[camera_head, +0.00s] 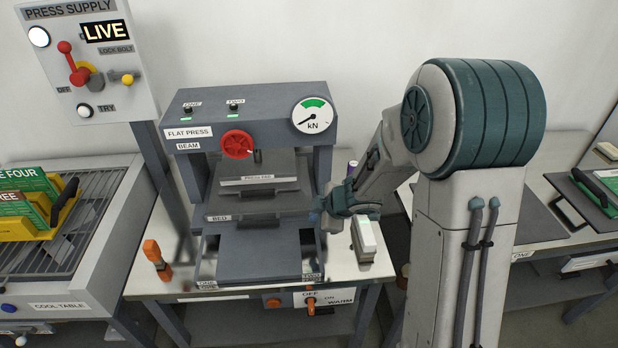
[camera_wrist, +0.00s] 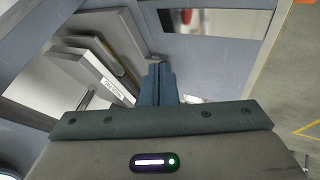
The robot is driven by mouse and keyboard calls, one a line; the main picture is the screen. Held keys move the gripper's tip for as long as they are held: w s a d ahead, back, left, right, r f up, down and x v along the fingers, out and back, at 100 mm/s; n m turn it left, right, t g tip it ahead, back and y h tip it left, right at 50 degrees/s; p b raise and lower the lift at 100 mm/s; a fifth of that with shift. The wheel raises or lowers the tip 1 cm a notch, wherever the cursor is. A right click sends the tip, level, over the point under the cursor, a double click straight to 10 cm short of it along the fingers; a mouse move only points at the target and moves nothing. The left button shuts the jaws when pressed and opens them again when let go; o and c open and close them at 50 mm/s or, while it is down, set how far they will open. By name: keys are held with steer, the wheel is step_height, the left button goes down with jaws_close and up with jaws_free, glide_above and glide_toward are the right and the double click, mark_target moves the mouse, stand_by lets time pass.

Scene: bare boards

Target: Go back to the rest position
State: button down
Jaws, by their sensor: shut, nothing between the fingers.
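My gripper (camera_head: 328,217) is at the right side of the flat press, close to its right post and the bed (camera_head: 230,217). In the wrist view my gripper (camera_wrist: 160,70) has its fingers together with nothing between them. The flat press (camera_head: 190,105) stands on a metal-topped table and has a red handwheel (camera_head: 237,144) and a kN gauge (camera_head: 313,115). The press pad (camera_head: 256,180) lies above the bed; a labelled plate also shows left of the fingers in the wrist view (camera_wrist: 95,70). My arm hides part of the table's right side.
A white block (camera_head: 366,238) stands on the table right of my gripper. An orange-handled tool (camera_head: 157,258) is at the table's left. The cool table (camera_head: 95,270) with yellow holders is at left. The press supply panel (camera_head: 85,60) reads LIVE. Another workbench (camera_head: 570,235) is at right.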

steer(key=s+d+r+m+t+h, duration=0.2)
steer(key=s+d+r+m+h, duration=0.2)
steer(key=d+r+m+h, duration=0.55)
steer(key=s+d+r+m+g+y, duration=0.1)
steer(key=s+m, duration=0.3)
steer(key=s, duration=0.5)
steer(key=s+d+r+m+g+y, duration=0.1)
steer(key=s+r+m+g+y, duration=0.2)
steer(key=s, duration=0.7)
steer(key=shift+s+r+m, duration=0.15)
steer(key=shift+r+m, duration=0.4)
steer(key=shift+r, duration=0.15)
